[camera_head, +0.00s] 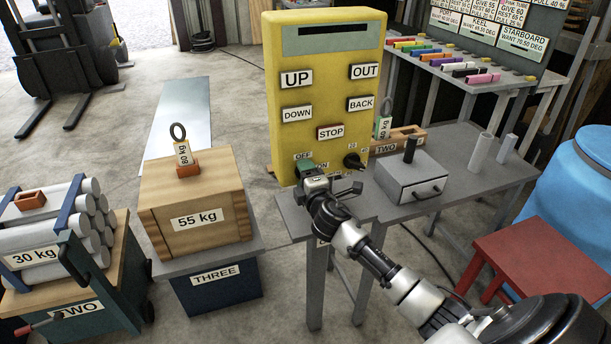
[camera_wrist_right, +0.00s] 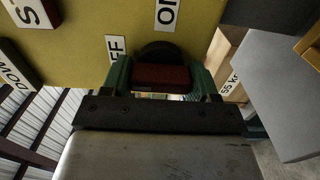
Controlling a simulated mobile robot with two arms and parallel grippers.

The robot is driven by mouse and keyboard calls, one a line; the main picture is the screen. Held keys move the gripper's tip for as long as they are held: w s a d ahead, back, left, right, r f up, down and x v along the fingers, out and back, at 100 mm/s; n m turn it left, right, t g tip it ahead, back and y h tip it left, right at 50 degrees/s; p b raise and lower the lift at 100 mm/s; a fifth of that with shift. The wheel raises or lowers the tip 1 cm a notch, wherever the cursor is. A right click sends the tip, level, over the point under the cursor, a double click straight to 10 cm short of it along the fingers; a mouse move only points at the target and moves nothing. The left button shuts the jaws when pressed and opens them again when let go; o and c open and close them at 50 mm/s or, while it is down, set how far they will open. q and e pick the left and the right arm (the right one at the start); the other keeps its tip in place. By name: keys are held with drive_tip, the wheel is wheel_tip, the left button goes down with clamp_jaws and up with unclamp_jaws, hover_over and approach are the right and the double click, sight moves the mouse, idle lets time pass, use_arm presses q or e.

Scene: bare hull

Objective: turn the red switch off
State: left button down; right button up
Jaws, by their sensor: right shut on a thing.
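The yellow control box (camera_head: 325,95) stands on the grey bench and carries the labels UP, OUT, DOWN, BACK and STOP. The red switch (camera_wrist_right: 160,77) shows in the right wrist view, in front of a round black base on the yellow face. An ON label (camera_wrist_right: 167,12) and a partly covered OFF label (camera_wrist_right: 114,49) are by it. My right gripper (camera_head: 307,169) is at the lower left of the box's face. Its green fingers (camera_wrist_right: 162,82) are shut on the red switch, one on each side. In the head view the gripper hides the switch. My left gripper is out of view.
A black knob (camera_head: 354,161) is on the box to the right of my gripper. A grey drawer box (camera_head: 410,178) stands on the bench to the right. A wooden 55 kg crate (camera_head: 192,200) stands to the left. A red stool (camera_head: 527,250) is at the right.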

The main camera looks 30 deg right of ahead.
drive_tip(key=shift+f, duration=0.1)
idle(0.3)
drive_tip(key=o, duration=0.9)
drive_tip(key=shift+b+v, duration=0.85)
drive_tip(key=shift+v, duration=4.55)
drive_tip(key=shift+a, duration=0.1)
